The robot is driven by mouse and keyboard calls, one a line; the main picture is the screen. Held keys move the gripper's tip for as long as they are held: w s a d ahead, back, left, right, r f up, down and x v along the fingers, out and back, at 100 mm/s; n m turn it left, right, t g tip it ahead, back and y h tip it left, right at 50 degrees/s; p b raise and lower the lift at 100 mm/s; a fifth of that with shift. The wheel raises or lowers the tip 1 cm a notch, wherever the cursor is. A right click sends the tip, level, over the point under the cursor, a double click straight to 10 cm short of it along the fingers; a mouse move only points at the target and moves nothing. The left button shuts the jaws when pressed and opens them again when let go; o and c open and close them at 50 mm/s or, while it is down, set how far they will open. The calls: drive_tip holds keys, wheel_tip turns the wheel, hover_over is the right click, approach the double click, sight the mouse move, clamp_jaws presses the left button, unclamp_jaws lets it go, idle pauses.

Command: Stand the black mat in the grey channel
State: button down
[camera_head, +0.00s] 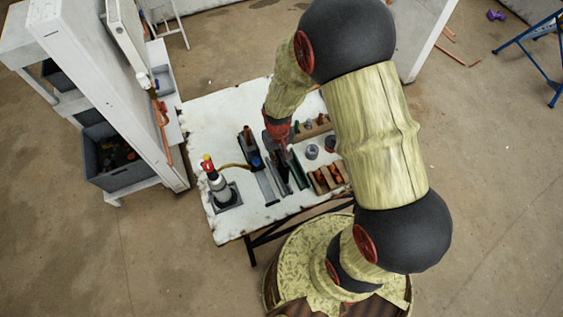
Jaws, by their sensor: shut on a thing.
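My gripper (284,148) reaches down over the white table, at the end of my arm. It is shut on a dark, flat piece that seems to be the black mat (277,166), which stands on edge below the fingers. My arm and gripper hide part of it. A narrow grey strip, likely the grey channel (267,189), lies just left of the mat's near end. I cannot tell whether the mat touches it or is inside it.
The worn white table (235,222) also holds a torch-like tool (214,180) on a grey base at left, a dark tool with a blue knob (256,162), a green strip (298,172) and wooden racks (325,180) at right. A white frame with a grey bin (120,180) stands left.

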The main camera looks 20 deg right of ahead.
drive_tip(key=shift+f+b, duration=1.7)
drive_tip(key=shift+f, duration=0.85)
drive_tip(key=shift+f+b, duration=0.4)
drive_tip(key=shift+f, duration=0.2)
drive_tip(key=shift+f+b, duration=1)
drive_tip(key=shift+f, duration=0.4)
drive_tip(key=c, duration=1.8)
unclamp_jaws()
drive_tip(key=shift+o, duration=0.2)
